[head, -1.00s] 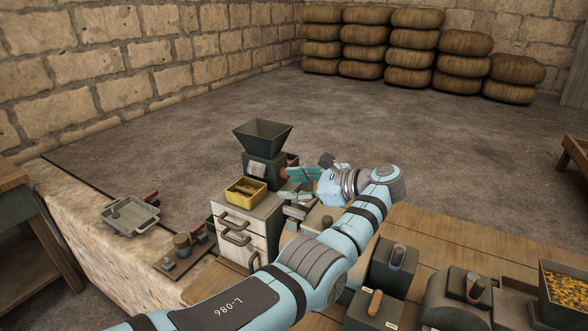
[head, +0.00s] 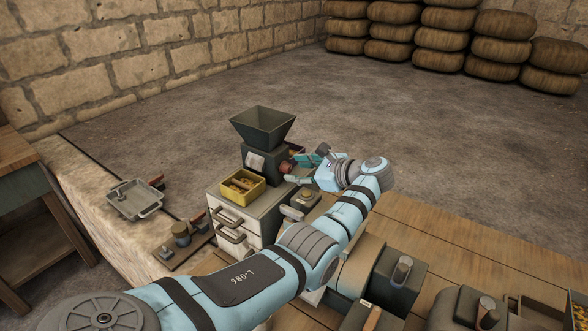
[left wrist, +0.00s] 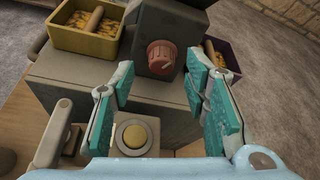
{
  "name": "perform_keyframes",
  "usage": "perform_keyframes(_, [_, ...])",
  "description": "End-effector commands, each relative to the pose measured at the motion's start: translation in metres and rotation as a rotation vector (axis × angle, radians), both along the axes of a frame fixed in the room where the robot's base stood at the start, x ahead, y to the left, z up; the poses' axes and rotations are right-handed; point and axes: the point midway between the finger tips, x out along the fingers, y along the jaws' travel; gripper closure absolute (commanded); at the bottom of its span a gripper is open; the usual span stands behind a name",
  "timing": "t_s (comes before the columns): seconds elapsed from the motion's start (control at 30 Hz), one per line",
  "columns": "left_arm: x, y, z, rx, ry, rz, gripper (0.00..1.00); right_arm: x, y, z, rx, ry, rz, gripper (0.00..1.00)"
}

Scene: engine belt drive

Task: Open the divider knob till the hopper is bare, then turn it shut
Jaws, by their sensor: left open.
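The dark hopper (head: 262,128) sits on the divider body (head: 263,165); the inner walls that show look bare, but its bottom is hidden. The red divider knob (head: 287,166) is on the body's right side and faces me in the left wrist view (left wrist: 160,57). My left gripper (head: 299,170) is open and empty, right of the knob. In the left wrist view its teal fingers (left wrist: 162,82) stand apart on either side of the knob, short of it and not touching. A yellow tray (left wrist: 63,42) and a purple tray (left wrist: 232,72) flank the body, both holding golden grain and a wooden-handled scoop. My right gripper is out of view.
The divider stands on a drawer cabinet (head: 218,218). A box with a round yellow button (left wrist: 133,137) is below the left gripper. A metal pan (head: 133,201) lies on the stone ledge at left. Dark boxes with levers (head: 399,272) stand at lower right.

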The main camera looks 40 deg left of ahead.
Motion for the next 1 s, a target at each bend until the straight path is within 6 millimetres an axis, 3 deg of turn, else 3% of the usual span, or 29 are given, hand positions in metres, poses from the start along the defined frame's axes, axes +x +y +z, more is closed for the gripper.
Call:
perform_keyframes(0.13, [0.001, 0.018, -0.008, 0.001, 0.000, -0.002, 0.58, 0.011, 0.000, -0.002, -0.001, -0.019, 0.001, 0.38])
perform_keyframes(0.4, [0.001, 0.021, -0.009, -0.001, -0.001, -0.003, 0.58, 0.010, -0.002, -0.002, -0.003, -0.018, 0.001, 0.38])
perform_keyframes(0.67, [0.001, 0.021, -0.009, -0.001, 0.000, -0.004, 0.98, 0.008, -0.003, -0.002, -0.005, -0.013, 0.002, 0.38])
perform_keyframes(0.83, [0.001, 0.020, -0.008, 0.000, -0.016, -0.004, 1.00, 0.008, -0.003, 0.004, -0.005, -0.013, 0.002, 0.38])
perform_keyframes(1.0, [-0.001, 0.020, -0.003, 0.017, -0.183, -0.005, 1.00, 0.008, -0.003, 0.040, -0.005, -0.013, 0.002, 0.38])
